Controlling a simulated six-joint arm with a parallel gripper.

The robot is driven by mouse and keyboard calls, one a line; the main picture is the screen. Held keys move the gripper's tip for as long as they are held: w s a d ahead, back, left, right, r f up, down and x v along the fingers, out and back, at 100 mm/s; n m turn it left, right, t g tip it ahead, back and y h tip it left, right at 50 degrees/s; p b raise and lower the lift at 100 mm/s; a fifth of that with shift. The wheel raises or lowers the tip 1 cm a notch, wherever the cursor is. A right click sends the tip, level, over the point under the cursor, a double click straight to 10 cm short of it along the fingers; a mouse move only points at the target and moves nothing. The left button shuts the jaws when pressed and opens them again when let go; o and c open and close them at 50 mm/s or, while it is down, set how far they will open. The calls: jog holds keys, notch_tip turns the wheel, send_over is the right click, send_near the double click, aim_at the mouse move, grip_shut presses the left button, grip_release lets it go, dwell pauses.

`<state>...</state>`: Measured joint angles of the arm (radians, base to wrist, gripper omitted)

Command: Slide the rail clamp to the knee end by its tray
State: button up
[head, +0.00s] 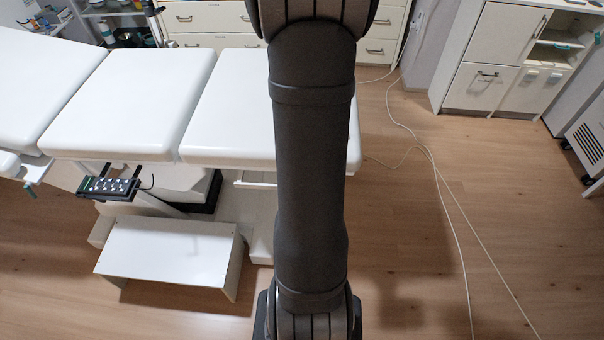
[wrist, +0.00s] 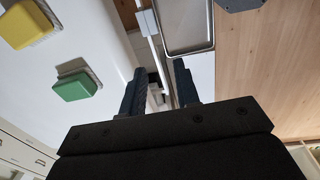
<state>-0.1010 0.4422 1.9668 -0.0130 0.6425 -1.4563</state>
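The tray (wrist: 187,51) is a shallow metal pan with a raised rim, at the top of the wrist view. A small grey-blue block, which looks like the rail clamp (wrist: 148,22), sits left of it on a pale rail along the couch edge. My gripper (wrist: 159,68) is open, with its two dark fingers apart and nothing seen between them. The fingertips lie below the tray's near rim in the picture; I cannot tell the depth gap. In the head view, my arm covers the middle, and tray, clamp and gripper do not show.
The white couch (head: 140,95) fills the left. A control box (head: 108,187) hangs at its side, above a white step (head: 168,252). Yellow (wrist: 28,24) and green (wrist: 75,87) blocks lie on a white surface. Cables (head: 437,175) cross the floor right of my arm.

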jog(key=f, duration=0.5)
jog(key=w+f, duration=0.1)
jog(key=f, duration=0.9)
jog(key=shift+w+f, duration=0.15)
jog(key=shift+f, duration=0.1)
grip_shut()
jog(key=shift+a, duration=0.1)
jog(key=a, duration=2)
jog(key=shift+a, duration=0.3)
dwell(2.7)
grip_release()
